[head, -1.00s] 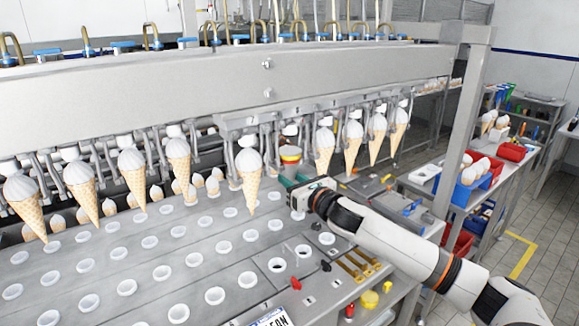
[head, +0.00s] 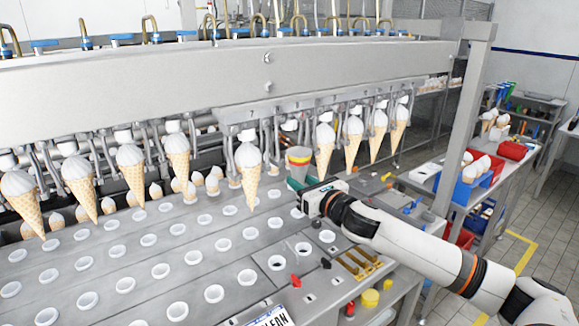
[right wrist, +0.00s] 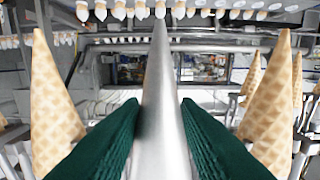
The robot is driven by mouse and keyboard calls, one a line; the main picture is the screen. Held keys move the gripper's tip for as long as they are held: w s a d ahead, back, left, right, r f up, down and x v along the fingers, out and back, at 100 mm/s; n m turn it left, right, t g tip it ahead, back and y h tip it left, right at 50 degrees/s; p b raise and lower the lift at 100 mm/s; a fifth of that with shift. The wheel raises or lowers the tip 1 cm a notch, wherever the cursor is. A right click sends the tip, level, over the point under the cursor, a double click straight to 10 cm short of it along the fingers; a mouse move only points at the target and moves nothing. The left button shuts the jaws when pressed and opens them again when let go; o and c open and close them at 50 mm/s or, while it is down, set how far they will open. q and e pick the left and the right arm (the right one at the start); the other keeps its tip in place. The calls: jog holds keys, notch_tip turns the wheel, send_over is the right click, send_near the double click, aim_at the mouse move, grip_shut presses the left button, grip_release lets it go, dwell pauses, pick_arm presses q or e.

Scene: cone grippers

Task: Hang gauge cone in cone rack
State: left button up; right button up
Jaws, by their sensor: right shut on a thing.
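The gauge cone (head: 299,157) is grey with red and yellow bands near its wide top. It stands upright, wide end up, in the gap between hanging ice cream cones. My right gripper (head: 300,184) is shut on it, with green finger pads. In the right wrist view the steel cone (right wrist: 162,95) rises between the two green fingers (right wrist: 160,140). I cannot tell for sure which part is the cone rack; a brass slotted piece (head: 357,263) sits on the panel in front of my right arm. My left gripper is out of view.
Ice cream cones (head: 250,180) hang on both sides of the gap below the steel beam (head: 200,85). The perforated plate (head: 130,245) with white rings lies below. Red and blue bins (head: 475,178) stand on the right-hand bench. A yellow knob (head: 369,298) sits near the panel's front.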

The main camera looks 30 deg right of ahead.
jog(key=shift+s+b, duration=0.4)
jog(key=shift+s, duration=0.5)
jog(key=shift+s+d+f+b, duration=0.1)
jog(key=shift+s+d+b, duration=0.1)
jog(key=shift+s+b, duration=0.75)
jog(key=shift+s, duration=0.6)
jog(key=s+a+f+b, duration=0.1)
jog(key=s+a+f, duration=0.3)
jog(key=f, duration=0.3)
jog(key=s+a+f+b, duration=0.1)
jog(key=s+a+f, duration=0.2)
jog(key=a+f, duration=0.3)
jog(key=s+a+f+y+b, duration=0.1)
jog(key=s+a+f, duration=0.3)
jog(key=f, duration=0.4)
jog(key=shift+s+a+g+b, duration=0.3)
jog(key=shift+a+b, duration=0.15)
jog(key=shift+b, duration=0.05)
jog(key=shift+m+h, duration=0.4)
jog(key=shift+h, duration=0.5)
jog(key=s+a, duration=0.1)
jog(key=s, duration=0.1)
jog(key=s+a+f+b, duration=0.1)
jog(key=s, duration=0.1)
jog(key=s+a+f, duration=0.1)
jog(key=s+a, duration=0.1)
jog(key=s, duration=0.1)
jog(key=shift+s+a, duration=0.1)
jog(key=shift+s, duration=0.1)
